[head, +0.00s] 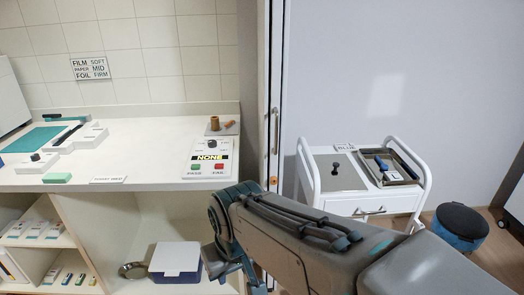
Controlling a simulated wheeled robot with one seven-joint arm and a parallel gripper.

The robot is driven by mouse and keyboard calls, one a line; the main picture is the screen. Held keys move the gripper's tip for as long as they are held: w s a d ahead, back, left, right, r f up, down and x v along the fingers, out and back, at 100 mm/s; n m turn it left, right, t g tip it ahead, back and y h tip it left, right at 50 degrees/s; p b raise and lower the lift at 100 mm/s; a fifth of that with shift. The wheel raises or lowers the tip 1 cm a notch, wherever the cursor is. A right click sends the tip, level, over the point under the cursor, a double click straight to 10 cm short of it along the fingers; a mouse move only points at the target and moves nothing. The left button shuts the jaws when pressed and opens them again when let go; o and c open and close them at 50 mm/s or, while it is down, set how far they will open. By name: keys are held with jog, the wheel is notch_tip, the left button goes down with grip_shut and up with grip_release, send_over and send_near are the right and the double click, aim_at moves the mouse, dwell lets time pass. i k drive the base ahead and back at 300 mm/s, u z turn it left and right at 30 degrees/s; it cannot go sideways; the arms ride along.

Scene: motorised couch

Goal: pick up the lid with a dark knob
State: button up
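A grey flat panel (346,181) with an upright dark knob (335,168) lies on the left half of the white trolley's top. It looks like a lid, but I cannot tell whether it is loose. On the counter's left side, a white slab (30,165) also carries a small dark knob (36,157). My arm reaches in from the lower right, in front of the trolley's lower left. My gripper (232,270) points down at the bottom of the view, left of the trolley and apart from both knobs. Its fingertips are not clear, so its opening is unclear.
The white trolley (370,205) has a tray (388,170) with blue-handled tools and raised side rails. The counter holds a NONE control panel (209,157) with its own knob. A box (175,258) stands on the shelf below. A round dark bin (461,226) stands at right.

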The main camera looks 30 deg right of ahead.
aim_at(338, 175)
jog(key=z, duration=0.3)
jog(key=i, duration=1.05)
jog(key=z, duration=1.25)
jog(key=i, duration=0.5)
jog(key=z, duration=0.55)
